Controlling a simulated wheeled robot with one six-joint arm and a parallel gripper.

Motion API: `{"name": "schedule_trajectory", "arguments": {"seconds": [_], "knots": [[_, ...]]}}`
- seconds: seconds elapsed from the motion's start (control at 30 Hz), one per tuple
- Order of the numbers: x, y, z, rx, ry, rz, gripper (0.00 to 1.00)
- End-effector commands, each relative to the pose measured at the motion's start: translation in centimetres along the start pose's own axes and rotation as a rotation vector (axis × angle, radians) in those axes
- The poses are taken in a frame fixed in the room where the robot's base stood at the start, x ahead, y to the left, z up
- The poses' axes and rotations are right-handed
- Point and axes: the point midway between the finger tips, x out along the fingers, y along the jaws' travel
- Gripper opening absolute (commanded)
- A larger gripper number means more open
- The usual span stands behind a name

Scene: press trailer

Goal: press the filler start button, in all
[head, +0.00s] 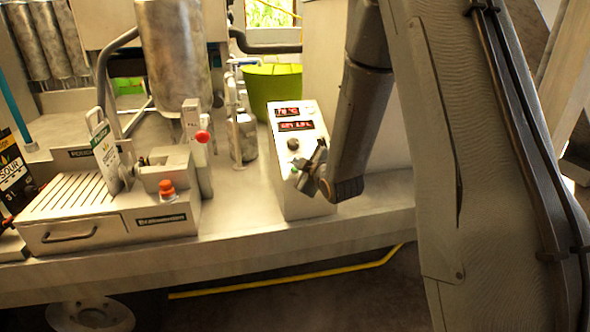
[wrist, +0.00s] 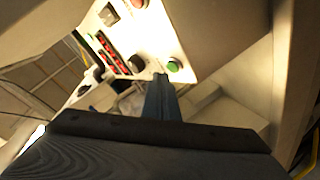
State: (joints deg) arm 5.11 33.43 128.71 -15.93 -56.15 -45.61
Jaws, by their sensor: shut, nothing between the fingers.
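A pale control box (head: 284,117) with two red displays stands on the steel counter in the head view. In the wrist view, its panel (wrist: 152,40) bears a round green button (wrist: 174,66), a dark knob (wrist: 136,63) and a red button (wrist: 138,3). I cannot read any label that names the start button. My gripper (head: 303,177) is at the lower part of the panel and hides some of it. In the wrist view, my gripper's shut fingers (wrist: 159,78) end just beside the green button, between it and the dark knob. I cannot tell whether they touch the panel.
A steel machine with a drawer (head: 75,232) and an orange-red button (head: 167,188) stands at the left. A red-knobbed lever (head: 202,136) and a green tub (head: 272,88) are behind. The counter's front edge (head: 250,245) runs below, with some bare counter before the box.

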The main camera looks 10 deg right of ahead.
Motion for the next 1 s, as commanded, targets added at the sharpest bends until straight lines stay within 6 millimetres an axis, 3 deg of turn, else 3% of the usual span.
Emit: {"name": "schedule_trajectory", "arguments": {"seconds": [1.0], "knots": [[0.6, -0.43, 0.43, 0.0, 0.0, 0.0, 0.0]]}}
